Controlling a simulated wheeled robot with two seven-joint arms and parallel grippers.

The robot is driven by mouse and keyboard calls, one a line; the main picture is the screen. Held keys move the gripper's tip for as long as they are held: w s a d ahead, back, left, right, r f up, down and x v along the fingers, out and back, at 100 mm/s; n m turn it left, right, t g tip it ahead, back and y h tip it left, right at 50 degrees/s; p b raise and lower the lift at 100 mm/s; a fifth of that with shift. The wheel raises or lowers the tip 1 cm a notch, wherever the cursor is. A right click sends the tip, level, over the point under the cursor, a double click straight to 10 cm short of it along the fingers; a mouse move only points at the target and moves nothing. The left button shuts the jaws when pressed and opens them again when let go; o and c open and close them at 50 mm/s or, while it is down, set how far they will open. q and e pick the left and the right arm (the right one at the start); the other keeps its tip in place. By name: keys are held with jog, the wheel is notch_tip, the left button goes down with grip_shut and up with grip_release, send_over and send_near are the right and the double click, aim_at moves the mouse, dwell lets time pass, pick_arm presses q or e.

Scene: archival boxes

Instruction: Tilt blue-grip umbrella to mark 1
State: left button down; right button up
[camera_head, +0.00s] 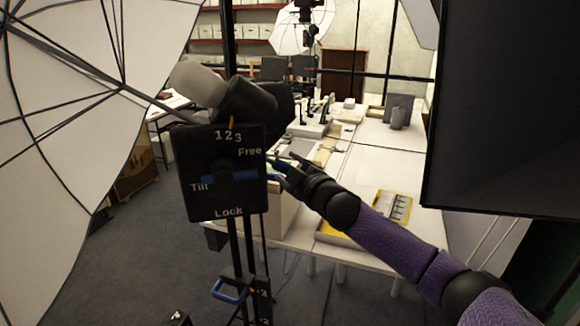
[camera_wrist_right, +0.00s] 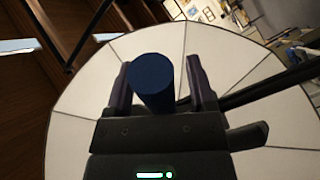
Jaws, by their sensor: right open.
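The large white umbrella (camera_head: 60,110) fills the left of the head view, its shaft running to a black lamp head (camera_head: 248,102). Below the head is a black panel (camera_head: 222,200) marked 1 2 3, Free, Tilt and Lock, with a blue bar grip (camera_head: 230,177) across it. A small orange pointer (camera_head: 232,122) sits just above the numbers; I cannot tell which it meets. My right gripper (camera_head: 280,163) is at the panel's right edge, open. In the right wrist view the blue grip's round end (camera_wrist_right: 152,85) stands between the open fingers. My left gripper is out of view.
A black stand carries the panel, with a lower blue-handled clamp (camera_head: 230,291). A white table (camera_head: 375,165) with trays and a yellow-edged case (camera_head: 385,207) lies behind my right arm. A large dark panel (camera_head: 505,110) hangs at the right. Grey floor shows lower left.

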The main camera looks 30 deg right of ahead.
jog(key=shift+c, duration=0.3)
grip_shut()
dwell(1.1)
